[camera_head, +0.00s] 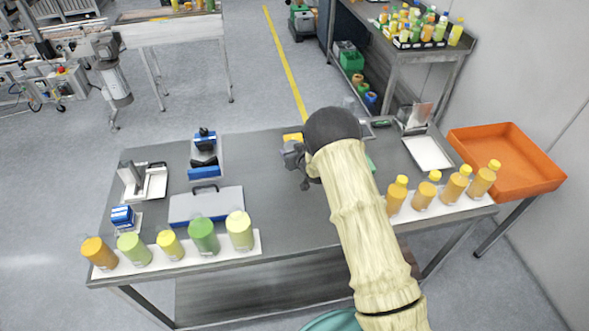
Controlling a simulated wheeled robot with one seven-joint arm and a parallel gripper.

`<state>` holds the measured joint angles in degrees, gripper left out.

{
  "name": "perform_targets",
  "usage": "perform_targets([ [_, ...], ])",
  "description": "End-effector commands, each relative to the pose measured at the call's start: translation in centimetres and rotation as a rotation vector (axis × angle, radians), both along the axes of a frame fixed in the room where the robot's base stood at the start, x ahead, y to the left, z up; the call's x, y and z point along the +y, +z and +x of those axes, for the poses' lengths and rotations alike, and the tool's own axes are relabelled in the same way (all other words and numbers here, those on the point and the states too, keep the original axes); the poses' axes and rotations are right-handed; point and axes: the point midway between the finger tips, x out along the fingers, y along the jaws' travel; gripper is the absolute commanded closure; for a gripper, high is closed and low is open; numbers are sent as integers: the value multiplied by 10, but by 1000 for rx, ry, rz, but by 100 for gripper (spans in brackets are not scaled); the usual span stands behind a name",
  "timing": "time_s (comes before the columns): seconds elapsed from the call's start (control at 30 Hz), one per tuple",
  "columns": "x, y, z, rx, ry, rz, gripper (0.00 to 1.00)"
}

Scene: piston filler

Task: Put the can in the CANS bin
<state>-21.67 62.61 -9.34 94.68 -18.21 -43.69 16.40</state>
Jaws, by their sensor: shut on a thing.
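My gripper (293,158) is over the middle of the grey table, left of my dark wrist. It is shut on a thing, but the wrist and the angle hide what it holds. I cannot make out a can for certain. A small yellow patch (293,137) shows just beyond the gripper; I cannot tell whether the two touch. An orange open bin (510,150) stands at the right, beyond the table's right edge. It looks empty and no CANS label is readable on it.
Bottles of orange and green liquid (204,236) stand along the table's (290,225) front left; orange, yellow-capped bottles (397,194) stand front right. A blue-grey case (206,204), a blue-and-white box (122,216) and a white tray (428,153) lie on it. The front middle is clear.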

Motion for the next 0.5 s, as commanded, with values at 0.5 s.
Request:
perform_targets([
  [0.5, -4, -34, 2, -1, -5, 0, 64],
])
